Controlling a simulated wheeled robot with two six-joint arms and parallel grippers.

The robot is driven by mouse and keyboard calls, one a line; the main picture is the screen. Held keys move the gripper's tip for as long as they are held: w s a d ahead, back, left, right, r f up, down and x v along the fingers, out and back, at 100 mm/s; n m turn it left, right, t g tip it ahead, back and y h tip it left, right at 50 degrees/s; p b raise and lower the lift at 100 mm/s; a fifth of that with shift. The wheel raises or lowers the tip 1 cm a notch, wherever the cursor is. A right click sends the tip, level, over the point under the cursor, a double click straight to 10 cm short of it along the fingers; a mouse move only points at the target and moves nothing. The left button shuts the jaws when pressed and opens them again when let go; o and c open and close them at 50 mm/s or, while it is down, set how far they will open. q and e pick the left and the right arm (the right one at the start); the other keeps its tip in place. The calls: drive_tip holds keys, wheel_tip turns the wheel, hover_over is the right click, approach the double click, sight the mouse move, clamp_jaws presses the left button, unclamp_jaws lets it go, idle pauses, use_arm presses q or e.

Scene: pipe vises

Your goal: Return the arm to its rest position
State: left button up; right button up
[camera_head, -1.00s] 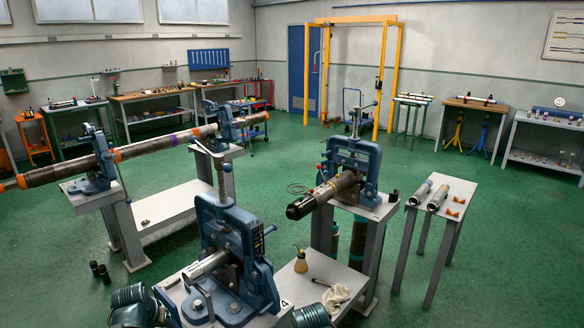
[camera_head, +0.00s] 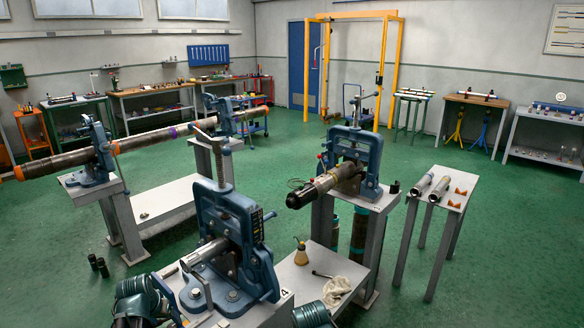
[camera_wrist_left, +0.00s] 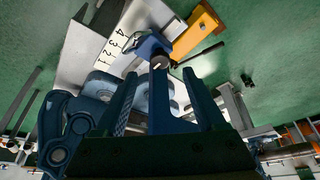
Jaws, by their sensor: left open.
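My left arm (camera_head: 140,298) shows as teal and dark links at the bottom left of the head view, beside the front blue vise (camera_head: 232,235). My left gripper (camera_wrist_left: 162,78) shows in the left wrist view with its two dark fingers spread apart. A metal pipe (camera_head: 204,254) lies in the front vise. A teal piece, likely my right arm (camera_head: 312,315), shows at the bottom edge; its gripper is out of view.
A second blue vise (camera_head: 352,160) holds a dark-ended pipe (camera_head: 318,190). A long pipe (camera_head: 150,138) spans two stands at left. A small grey table (camera_head: 455,177) carries pipes at right. An oil can (camera_head: 301,254) and a rag (camera_head: 337,288) lie near the front vise.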

sight(171, 327)
use_arm(q)
drive_tip(key=b+x, duration=0.4)
drive_tip(key=x, duration=0.1)
drive_tip(key=shift+w+f, duration=0.15)
drive_tip(key=shift+f, duration=0.25)
drive_tip(key=shift+a+r+m, duration=0.1)
drive_tip(key=shift+r+m, duration=0.1)
drive_tip(key=shift+m, duration=0.3)
drive_tip(key=shift+m+h, duration=0.5)
drive_tip(key=shift+m, duration=0.3)
drive_tip(key=p+v, duration=0.9)
drive_tip(key=v, duration=0.1)
